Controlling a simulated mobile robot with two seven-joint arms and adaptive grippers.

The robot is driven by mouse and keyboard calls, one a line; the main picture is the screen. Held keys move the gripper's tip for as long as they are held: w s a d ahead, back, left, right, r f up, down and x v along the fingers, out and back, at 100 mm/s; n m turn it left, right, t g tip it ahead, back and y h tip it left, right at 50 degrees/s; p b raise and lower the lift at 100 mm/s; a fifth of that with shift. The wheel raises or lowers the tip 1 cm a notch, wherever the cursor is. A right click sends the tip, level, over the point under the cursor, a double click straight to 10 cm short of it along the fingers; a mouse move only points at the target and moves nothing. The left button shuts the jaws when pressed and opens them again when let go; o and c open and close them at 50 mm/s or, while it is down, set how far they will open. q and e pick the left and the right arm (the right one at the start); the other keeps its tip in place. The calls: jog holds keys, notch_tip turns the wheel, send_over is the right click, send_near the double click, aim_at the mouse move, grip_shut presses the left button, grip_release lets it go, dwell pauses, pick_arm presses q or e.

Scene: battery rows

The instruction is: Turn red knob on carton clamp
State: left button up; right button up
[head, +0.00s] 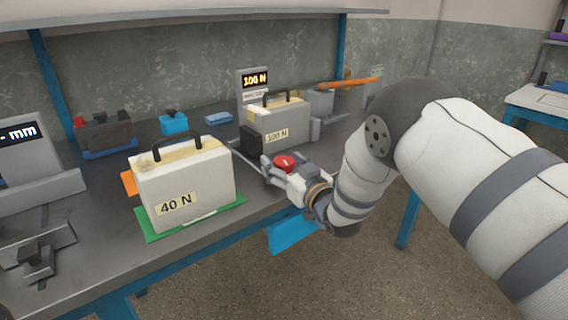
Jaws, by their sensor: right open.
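The red knob (284,161) is at the front of the carton clamp, near the bench edge. My right gripper (281,168) is open at the knob, with its fingers around or just beside it; I cannot tell whether they touch it. The clamp's display post (253,84) reads "100 N". A pale carton (283,117) with a black handle and a "100 N" label stands between the clamp's dark pad (250,143) and a grey part at its right. My gripper hides the clamp's lower front. My left gripper is out of view.
A carton (184,180) labelled "40 N" stands on a green mat (150,231) left of my gripper. A gauge (22,148) reading mm is at far left. Small blue boxes (173,123) sit behind. A blue panel (292,232) hangs below the bench edge.

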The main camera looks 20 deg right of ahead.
jog(key=s+d, duration=0.2)
jog(key=s, duration=0.9)
jog(key=shift+s+d, duration=0.15)
jog(key=shift+s, duration=0.25)
jog(key=s+d+f+m+g+h+p, duration=0.25)
jog(key=s+f+g, duration=0.85)
jog(key=s+f, duration=1)
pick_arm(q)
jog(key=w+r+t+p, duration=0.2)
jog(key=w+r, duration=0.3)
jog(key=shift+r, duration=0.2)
pick_arm(e)
jog(key=s+a+g, duration=0.1)
jog(key=s+g, duration=0.8)
jog(key=s, duration=1.9)
jog(key=shift+s+a+f+h, duration=0.25)
jog(key=shift+a+f+h, duration=0.1)
jog(key=shift+h, duration=0.1)
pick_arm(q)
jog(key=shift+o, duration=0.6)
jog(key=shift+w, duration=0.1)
pick_arm(e)
jog(key=shift+w, duration=0.1)
